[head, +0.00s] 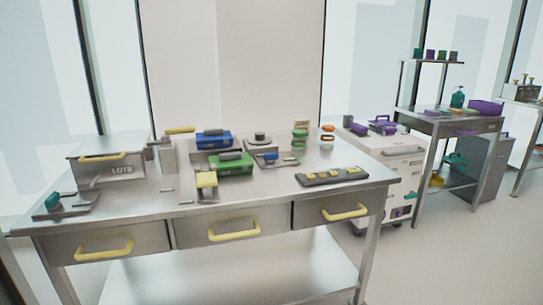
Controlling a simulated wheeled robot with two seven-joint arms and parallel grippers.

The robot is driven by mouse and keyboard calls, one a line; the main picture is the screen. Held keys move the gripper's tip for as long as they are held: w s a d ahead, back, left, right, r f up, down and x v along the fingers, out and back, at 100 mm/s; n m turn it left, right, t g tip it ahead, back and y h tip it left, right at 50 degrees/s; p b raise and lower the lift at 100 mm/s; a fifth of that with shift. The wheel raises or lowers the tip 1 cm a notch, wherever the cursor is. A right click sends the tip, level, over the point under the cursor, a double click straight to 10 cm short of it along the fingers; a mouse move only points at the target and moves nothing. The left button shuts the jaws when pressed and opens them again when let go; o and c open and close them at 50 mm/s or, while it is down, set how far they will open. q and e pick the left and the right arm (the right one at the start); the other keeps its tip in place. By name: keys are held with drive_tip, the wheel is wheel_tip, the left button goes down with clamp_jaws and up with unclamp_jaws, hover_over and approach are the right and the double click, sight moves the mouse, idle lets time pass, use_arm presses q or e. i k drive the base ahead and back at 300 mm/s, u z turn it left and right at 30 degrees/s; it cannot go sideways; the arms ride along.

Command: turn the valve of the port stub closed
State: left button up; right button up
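I cannot tell for sure which fixture is the port stub. One candidate is a small grey fixture with a blue handle (269,156) on a flat plate, right of the green case on the steel bench. Another is a low grey plate with a teal block (52,201) at the bench's front left corner. Both are too small to tell how a valve is set. Neither of my grippers is in view.
The steel bench (130,207) has drawers with yellow handles. On it stand a bin marked LOTS (97,172), a blue case (213,140), a green case (231,163) and a dark tray (333,176). A white cart (395,165) stands right.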

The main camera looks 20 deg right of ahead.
sight(269, 158)
drive_tip(key=z, duration=2.25)
drive_tip(key=i, duration=3.25)
drive_tip(key=u, duration=4.25)
